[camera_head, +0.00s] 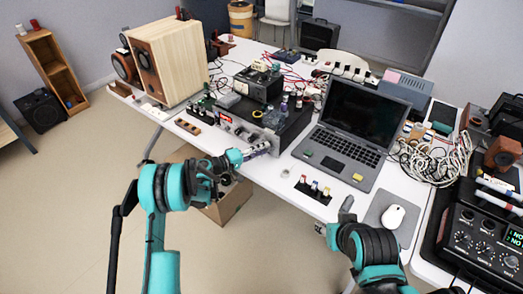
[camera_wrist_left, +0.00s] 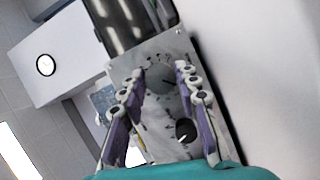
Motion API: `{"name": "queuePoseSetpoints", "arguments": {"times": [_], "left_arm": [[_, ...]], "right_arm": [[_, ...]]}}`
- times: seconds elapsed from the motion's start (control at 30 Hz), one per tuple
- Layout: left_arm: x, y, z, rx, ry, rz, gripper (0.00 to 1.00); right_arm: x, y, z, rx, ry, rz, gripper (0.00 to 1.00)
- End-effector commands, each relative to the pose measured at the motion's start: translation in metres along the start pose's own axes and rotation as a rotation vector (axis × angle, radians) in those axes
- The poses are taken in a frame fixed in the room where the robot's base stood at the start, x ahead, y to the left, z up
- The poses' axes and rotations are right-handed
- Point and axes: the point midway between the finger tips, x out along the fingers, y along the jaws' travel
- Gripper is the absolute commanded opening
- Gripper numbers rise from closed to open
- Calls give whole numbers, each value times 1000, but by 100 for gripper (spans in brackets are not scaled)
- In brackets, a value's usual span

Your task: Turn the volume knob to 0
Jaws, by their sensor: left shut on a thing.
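A dark amplifier (camera_head: 285,128) with a silver front panel and several knobs stands near the table's front edge. In the left wrist view its speckled panel (camera_wrist_left: 142,62) fills the middle. A round grey knob (camera_wrist_left: 157,80) sits between the two purple-lined fingers of my left gripper (camera_wrist_left: 157,72). The left gripper (camera_head: 258,150) is shut on this knob; its tips reach the panel in the head view and hide part of it. A second, darker knob (camera_wrist_left: 186,131) with a white mark is lower on the panel. My right gripper (camera_head: 346,205) is by the table's front edge; its fingers are unclear.
An open laptop (camera_head: 350,130) stands right of the amplifier. A small board with several coloured caps (camera_head: 314,189) lies before it. A mouse (camera_head: 393,216), tangled white cables (camera_head: 432,155) and a black mixer (camera_head: 485,235) are at the right. A wooden speaker (camera_head: 172,58) stands left.

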Motion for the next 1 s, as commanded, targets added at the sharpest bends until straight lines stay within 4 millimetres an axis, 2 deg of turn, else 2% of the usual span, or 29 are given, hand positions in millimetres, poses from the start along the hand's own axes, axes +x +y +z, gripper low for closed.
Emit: {"name": "queuePoseSetpoints", "arguments": {"times": [0.37, 0.4, 0.47, 0.8, 0.87, 1.0], "left_arm": [[0, 0, -1, -4, 2, 1, 2], [0, 0, -1, -3, 2, 1, 36], [0, 0, -1, -3, 1, 1, 52], [-2, 0, 0, -3, 1, 1, 52], [-7, 0, -1, -3, 2, 0, 52], [-30, -1, -1, -3, 4, 0, 52]], "right_arm": [[0, 0, 0, 0, 0, 0, 40], [0, 0, 0, 0, 0, 0, 40], [0, 0, 0, 0, 0, 0, 40], [0, 0, 0, 0, 0, 0, 40], [0, 0, 0, 0, 0, 0, 40], [0, 0, 0, 0, 0, 0, 40]]}}
